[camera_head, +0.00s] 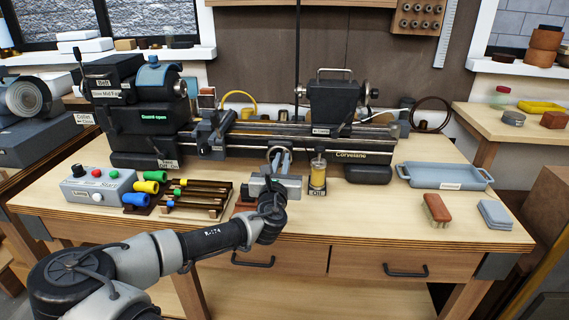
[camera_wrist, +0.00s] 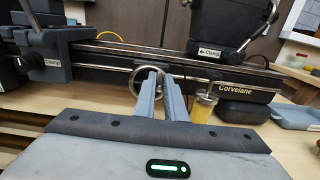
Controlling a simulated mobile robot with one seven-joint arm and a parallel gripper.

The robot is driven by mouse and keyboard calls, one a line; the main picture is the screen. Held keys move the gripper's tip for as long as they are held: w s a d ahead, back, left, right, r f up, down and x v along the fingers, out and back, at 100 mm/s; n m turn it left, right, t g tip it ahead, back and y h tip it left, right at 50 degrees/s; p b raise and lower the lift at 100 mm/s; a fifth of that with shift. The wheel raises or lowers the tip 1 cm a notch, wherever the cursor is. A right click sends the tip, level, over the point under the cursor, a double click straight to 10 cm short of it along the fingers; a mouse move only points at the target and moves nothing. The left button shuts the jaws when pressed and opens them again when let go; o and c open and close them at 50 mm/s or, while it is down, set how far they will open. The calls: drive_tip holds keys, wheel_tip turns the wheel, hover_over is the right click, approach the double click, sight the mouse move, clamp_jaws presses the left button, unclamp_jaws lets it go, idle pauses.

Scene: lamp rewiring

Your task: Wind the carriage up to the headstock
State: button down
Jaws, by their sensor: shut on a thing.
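The lathe's headstock (camera_head: 150,112) is the dark block at the left end of the bed (camera_head: 262,143) in the head view. A thin ring-shaped handwheel (camera_wrist: 132,84) stands at the bed's front, right of that block. My gripper (camera_head: 281,156) reaches it from the front, with both fingers (camera_wrist: 161,76) shut on its rim. The fingers hide part of the wheel.
The tailstock (camera_head: 334,104) stands on the bed to the right. An oil bottle (camera_head: 318,174) is close to my gripper's right. Left are a control box (camera_head: 98,187) and a rack of coloured-handled tools (camera_head: 198,198). A blue tray (camera_head: 445,175) and brush (camera_head: 436,209) lie right.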

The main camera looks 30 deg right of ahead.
drive_tip(key=shift+w+a+f+b, duration=0.15)
drive_tip(key=shift+w+a+f, duration=0.15)
drive_tip(key=shift+w+a, duration=0.25)
drive_tip(key=shift+w+a+f+b, duration=0.15)
drive_tip(key=shift+w+a+f, duration=0.15)
drive_tip(key=shift+a, duration=0.5)
drive_tip(key=shift+w+a+f, duration=0.1)
drive_tip(key=shift+w+a, duration=0.1)
drive_tip(key=shift+w, duration=0.05)
drive_tip(key=c, duration=1.9)
unclamp_jaws()
drive_tip(key=shift+v, duration=3.5)
